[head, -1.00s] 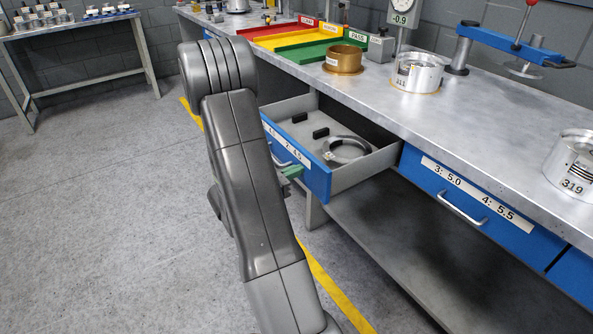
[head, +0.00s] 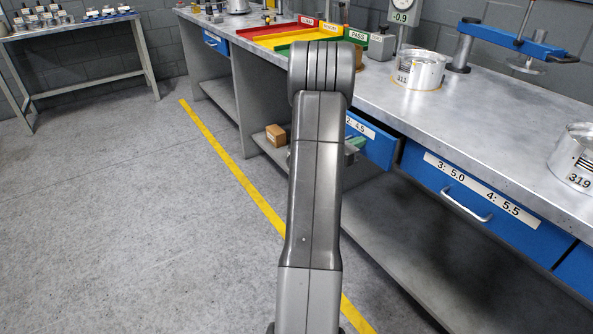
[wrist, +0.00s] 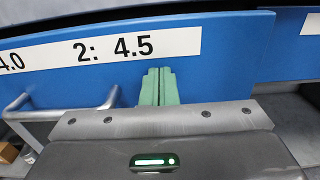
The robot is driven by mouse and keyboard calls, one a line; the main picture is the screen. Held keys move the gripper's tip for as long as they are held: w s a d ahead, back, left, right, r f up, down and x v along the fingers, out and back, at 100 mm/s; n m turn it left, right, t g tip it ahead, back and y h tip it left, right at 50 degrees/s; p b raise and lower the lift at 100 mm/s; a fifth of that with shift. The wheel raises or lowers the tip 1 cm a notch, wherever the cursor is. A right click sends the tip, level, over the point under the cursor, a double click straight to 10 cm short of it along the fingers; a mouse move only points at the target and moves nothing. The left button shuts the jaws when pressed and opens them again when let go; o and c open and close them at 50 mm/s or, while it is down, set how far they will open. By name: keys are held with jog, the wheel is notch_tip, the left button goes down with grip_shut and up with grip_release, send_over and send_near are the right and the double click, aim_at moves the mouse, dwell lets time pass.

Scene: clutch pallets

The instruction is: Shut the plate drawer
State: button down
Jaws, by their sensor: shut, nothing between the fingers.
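The plate drawer (head: 372,142) has a blue front labelled "2: 4.5" and is partly hidden behind my arm in the head view. Its front stands slightly out from the bench, and its inside is not visible. In the wrist view the drawer front (wrist: 215,65) fills the upper picture, with its silver bar handle (wrist: 62,113) at the left. My gripper (wrist: 158,88) has its green fingers together and empty, tips against or very near the blue front, right of the handle. The gripper also shows in the head view (head: 354,148), largely behind my arm.
The neighbouring drawer (head: 470,185), labelled "3: 5.0" and "4: 5.5", is shut to the right. Metal cylinders (head: 418,70) stand on the bench top (head: 480,122). A cardboard box (head: 276,135) sits on the lower shelf. The floor at left is clear.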

aim_at(371, 136)
jog(key=x, duration=0.4)
jog(key=shift+w+d+b, duration=0.15)
jog(key=shift+d+b, duration=0.1)
jog(key=shift+b, duration=0.1)
jog(key=shift+w+d+r, duration=0.1)
jog(key=shift+r, duration=0.05)
jog(key=shift+r, duration=0.1)
